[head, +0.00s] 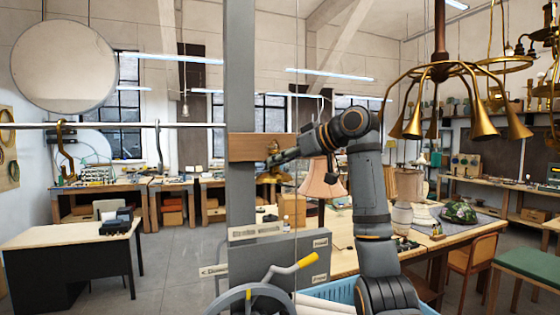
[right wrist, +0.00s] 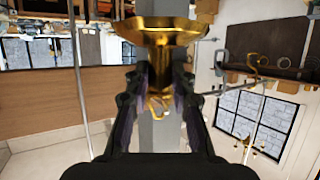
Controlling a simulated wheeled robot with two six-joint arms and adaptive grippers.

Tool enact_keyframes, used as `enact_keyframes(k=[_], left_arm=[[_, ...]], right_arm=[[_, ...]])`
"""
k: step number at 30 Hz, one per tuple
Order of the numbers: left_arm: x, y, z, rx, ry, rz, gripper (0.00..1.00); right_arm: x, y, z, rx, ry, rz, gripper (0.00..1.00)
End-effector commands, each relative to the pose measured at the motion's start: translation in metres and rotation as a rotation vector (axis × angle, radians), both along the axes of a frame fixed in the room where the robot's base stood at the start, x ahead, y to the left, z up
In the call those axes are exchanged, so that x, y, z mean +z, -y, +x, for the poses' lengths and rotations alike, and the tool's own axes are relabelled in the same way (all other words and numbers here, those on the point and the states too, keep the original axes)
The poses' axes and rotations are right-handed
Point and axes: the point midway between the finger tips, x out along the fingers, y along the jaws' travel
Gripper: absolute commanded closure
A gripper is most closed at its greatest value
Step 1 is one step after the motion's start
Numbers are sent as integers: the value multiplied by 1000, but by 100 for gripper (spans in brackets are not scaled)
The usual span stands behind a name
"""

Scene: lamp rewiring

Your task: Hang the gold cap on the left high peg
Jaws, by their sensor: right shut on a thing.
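The gold cap (right wrist: 164,30) shows in the right wrist view as a flared gold piece between my fingers; in the head view it is a small gold shape (head: 273,147). My right gripper (head: 275,158) is shut on it, and the gripper also shows in the right wrist view (right wrist: 160,85). The gripper is in front of the brown wooden board (head: 243,147) on the grey post. I cannot make out the left high peg, and I cannot tell whether the cap touches a peg. My left gripper is in neither view.
The grey post (head: 239,75) rises beside my right gripper. A rail (head: 110,125) with a brass hook (head: 66,150) runs at the left. A crank wheel (head: 255,297) with a yellow handle stands below. A brass chandelier (head: 440,72) hangs at the right.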

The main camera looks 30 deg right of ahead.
Motion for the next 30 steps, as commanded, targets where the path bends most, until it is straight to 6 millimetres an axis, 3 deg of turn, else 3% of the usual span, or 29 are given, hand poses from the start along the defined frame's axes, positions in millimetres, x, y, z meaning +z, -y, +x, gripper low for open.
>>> enact_keyframes(k=[15,29,30], left_arm=[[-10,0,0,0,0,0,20],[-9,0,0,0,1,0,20],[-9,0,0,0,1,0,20]], right_arm=[[-14,0,3,0,1,0,100],[-14,0,3,0,1,0,100],[-14,0,3,0,1,0,72]])
